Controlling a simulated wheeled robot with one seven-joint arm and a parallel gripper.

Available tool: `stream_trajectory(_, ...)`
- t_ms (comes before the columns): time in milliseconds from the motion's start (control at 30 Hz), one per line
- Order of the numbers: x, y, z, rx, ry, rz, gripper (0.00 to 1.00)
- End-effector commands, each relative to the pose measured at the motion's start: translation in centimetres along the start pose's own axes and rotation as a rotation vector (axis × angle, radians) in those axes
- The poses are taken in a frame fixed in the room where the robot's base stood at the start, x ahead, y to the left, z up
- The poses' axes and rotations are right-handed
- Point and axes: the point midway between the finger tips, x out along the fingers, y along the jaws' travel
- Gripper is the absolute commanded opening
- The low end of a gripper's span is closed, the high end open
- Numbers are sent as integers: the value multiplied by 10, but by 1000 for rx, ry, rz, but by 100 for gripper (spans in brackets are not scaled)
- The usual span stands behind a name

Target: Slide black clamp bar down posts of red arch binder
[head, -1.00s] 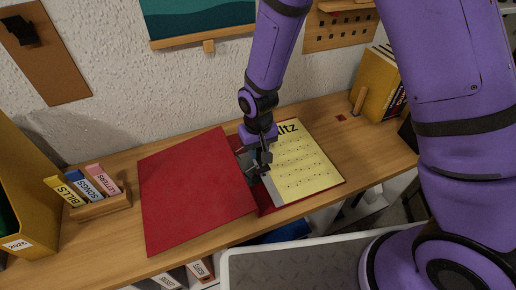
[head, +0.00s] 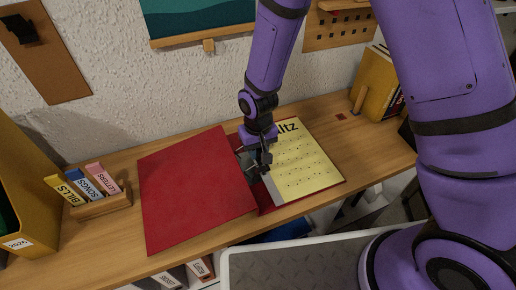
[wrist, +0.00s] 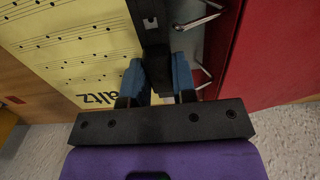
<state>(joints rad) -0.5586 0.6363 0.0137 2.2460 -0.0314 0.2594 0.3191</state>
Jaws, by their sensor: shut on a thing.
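The red arch binder (head: 195,190) lies open on the desk, its cover spread to the left. A yellow "Waltz" music sheet (head: 308,165) lies on its right side. My gripper (head: 258,166) is at the binder's middle. In the wrist view, my gripper's blue fingers (wrist: 158,80) are shut on the black clamp bar (wrist: 152,35), one on each side. The bar runs along the sheet's edge. Two bent metal arch posts (wrist: 201,16) stand beside it over the grey metal plate. I cannot tell whether the bar is on any post or how high it sits.
At the left, a wooden holder (head: 103,206) carries labelled tabs, next to a yellow box file (head: 30,190). Yellow books (head: 377,82) stand at the back right. The white wall is close behind the desk. The desk right of the binder is mostly clear.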

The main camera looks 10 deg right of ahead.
Motion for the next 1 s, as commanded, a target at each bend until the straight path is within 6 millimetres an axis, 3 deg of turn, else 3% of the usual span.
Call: stream_trajectory(1000, 11, 0, 0, 0, 0, 0, 3)
